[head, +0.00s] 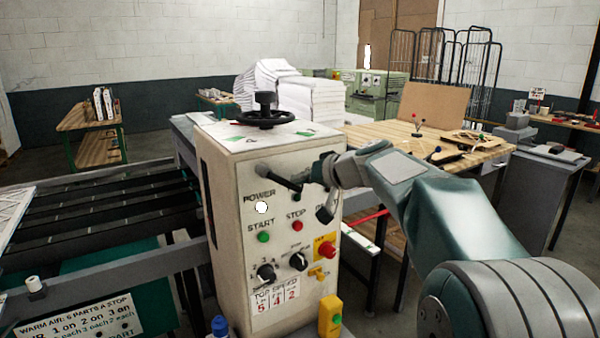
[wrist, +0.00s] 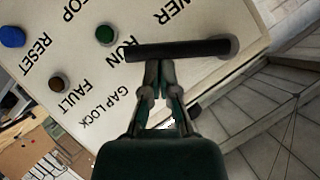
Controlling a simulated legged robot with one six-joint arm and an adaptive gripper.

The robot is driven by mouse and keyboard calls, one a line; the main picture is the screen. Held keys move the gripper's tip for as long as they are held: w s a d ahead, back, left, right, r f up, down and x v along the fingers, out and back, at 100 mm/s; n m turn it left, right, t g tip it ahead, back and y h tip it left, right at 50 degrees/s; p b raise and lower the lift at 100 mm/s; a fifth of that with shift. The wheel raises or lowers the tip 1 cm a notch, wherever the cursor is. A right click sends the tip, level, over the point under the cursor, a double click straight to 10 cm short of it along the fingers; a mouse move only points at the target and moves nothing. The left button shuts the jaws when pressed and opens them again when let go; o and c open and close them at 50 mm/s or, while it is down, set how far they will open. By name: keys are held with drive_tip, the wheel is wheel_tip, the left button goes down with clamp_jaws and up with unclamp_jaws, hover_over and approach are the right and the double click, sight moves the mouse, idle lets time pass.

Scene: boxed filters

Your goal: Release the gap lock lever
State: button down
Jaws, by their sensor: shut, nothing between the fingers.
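The gap lock lever is a black bar (wrist: 180,50) with a round grey pivot end at its right in the wrist view. A "GAP LOCK" label is on the pale panel below it. In the head view the lever (head: 278,178) sticks out from the upper front of the pale machine cabinet (head: 225,165). My gripper (wrist: 160,66) is shut and empty. Its fingertips are together at the lower side of the bar, left of its middle in the wrist view. I cannot tell whether they touch it. In the head view my gripper (head: 322,172) is just right of the lever, its fingertips unclear.
The panel carries buttons and knobs, including a green button (head: 264,237), a red button (head: 298,226) and a black knob (head: 266,272). A black handwheel (head: 265,118) is on top of the cabinet. A wooden table (head: 385,135) stands behind, and a slatted conveyor (head: 110,215) at left.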

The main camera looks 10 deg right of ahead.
drive_tip(key=shift+s+a+f+m+y, duration=0.1)
drive_tip(key=shift+a+f+m+y, duration=0.15)
drive_tip(key=shift+f+m+y, duration=0.65)
drive_tip(key=a+f+m+y, duration=0.1)
drive_tip(key=m, duration=0.1)
drive_tip(key=s+a+f+m+t+y, duration=0.1)
drive_tip(key=a+f+m+y, duration=0.1)
drive_tip(key=m, duration=0.1)
drive_tip(key=shift+a, duration=0.25)
